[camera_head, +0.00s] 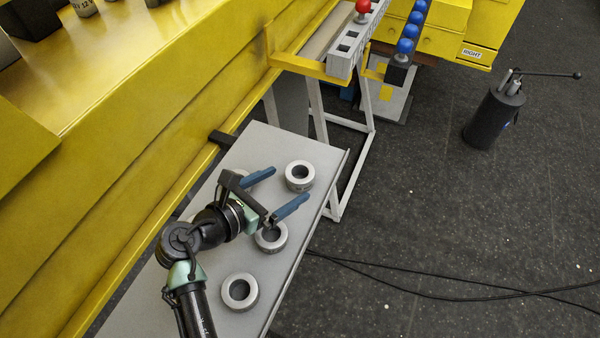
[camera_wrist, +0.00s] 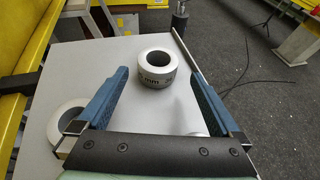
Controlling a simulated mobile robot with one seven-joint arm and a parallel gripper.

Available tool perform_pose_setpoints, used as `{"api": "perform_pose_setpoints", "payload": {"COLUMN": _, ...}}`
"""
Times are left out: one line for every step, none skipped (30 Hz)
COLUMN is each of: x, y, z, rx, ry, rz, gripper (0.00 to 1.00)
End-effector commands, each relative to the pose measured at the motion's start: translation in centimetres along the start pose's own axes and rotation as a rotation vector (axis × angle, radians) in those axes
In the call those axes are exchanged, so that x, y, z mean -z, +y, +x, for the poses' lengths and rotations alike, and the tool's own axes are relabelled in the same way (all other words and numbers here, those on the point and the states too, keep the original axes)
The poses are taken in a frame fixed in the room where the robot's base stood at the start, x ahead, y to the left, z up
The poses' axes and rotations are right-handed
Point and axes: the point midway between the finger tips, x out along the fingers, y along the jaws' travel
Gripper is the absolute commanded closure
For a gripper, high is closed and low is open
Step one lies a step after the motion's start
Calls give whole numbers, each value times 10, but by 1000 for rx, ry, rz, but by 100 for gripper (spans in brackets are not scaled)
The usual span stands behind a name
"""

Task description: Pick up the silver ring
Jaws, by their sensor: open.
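Several silver rings lie on the grey table (camera_head: 317,150). One silver ring (camera_head: 300,187) lies flat near the table's far right part, just ahead of my gripper (camera_head: 290,184). In the wrist view this ring (camera_wrist: 155,83), with dark lettering on its side, shows between and slightly beyond the tips of my gripper (camera_wrist: 157,73). My gripper is open, with its blue fingers apart and nothing held. A second ring (camera_head: 272,248) lies below the right finger, and a third ring (camera_head: 240,303) lies nearer the front. Another ring (camera_wrist: 58,108) is partly hidden behind the left finger in the wrist view.
A long yellow structure (camera_head: 150,110) runs along the table's left side. A grey bar with a red knob (camera_head: 363,6) and a rod with blue balls (camera_head: 405,46) stand beyond the table. A dark cylinder (camera_head: 494,118) and black cables (camera_head: 440,285) are on the floor at right.

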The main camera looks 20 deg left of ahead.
Motion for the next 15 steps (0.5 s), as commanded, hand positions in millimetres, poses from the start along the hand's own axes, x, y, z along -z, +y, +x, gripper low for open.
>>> {"api": "perform_pose_setpoints", "payload": {"x": 0, "y": 0, "z": 7, "rx": 1, "ry": 1, "rz": 0, "gripper": 0}}
{"api": "perform_pose_setpoints", "payload": {"x": 0, "y": 0, "z": 9, "rx": 0, "ry": 1, "rz": 1, "gripper": 0}}
{"api": "perform_pose_setpoints", "payload": {"x": 0, "y": 0, "z": 12, "rx": 0, "ry": 1, "rz": 1, "gripper": 0}}
{"api": "perform_pose_setpoints", "payload": {"x": 0, "y": 0, "z": 14, "rx": 0, "ry": 1, "rz": 2, "gripper": 0}}
{"api": "perform_pose_setpoints", "payload": {"x": 0, "y": 0, "z": 15, "rx": -1, "ry": 1, "rz": 2, "gripper": 0}}
{"api": "perform_pose_setpoints", "payload": {"x": -1, "y": 1, "z": 17, "rx": -1, "ry": 1, "rz": 2, "gripper": 0}}
{"api": "perform_pose_setpoints", "payload": {"x": -1, "y": 1, "z": 19, "rx": -1, "ry": 0, "rz": 2, "gripper": 0}}
{"api": "perform_pose_setpoints", "payload": {"x": -2, "y": 1, "z": 22, "rx": -1, "ry": 1, "rz": 2, "gripper": 0}}
{"api": "perform_pose_setpoints", "payload": {"x": -2, "y": 1, "z": 27, "rx": 0, "ry": 1, "rz": 2, "gripper": 0}}
{"api": "perform_pose_setpoints", "payload": {"x": -3, "y": 2, "z": 31, "rx": 0, "ry": 2, "rz": 3, "gripper": 0}}
{"api": "perform_pose_setpoints", "payload": {"x": -3, "y": 2, "z": 35, "rx": 1, "ry": 2, "rz": 3, "gripper": 0}}
{"api": "perform_pose_setpoints", "payload": {"x": -4, "y": 2, "z": 41, "rx": 1, "ry": 1, "rz": 3, "gripper": 0}}
{"api": "perform_pose_setpoints", "payload": {"x": -4, "y": 3, "z": 45, "rx": 1, "ry": 2, "rz": 3, "gripper": 0}}
{"api": "perform_pose_setpoints", "payload": {"x": -4, "y": 3, "z": 50, "rx": 0, "ry": 1, "rz": 4, "gripper": 0}}
{"api": "perform_pose_setpoints", "payload": {"x": -3, "y": 3, "z": 56, "rx": 1, "ry": 1, "rz": 4, "gripper": 0}}
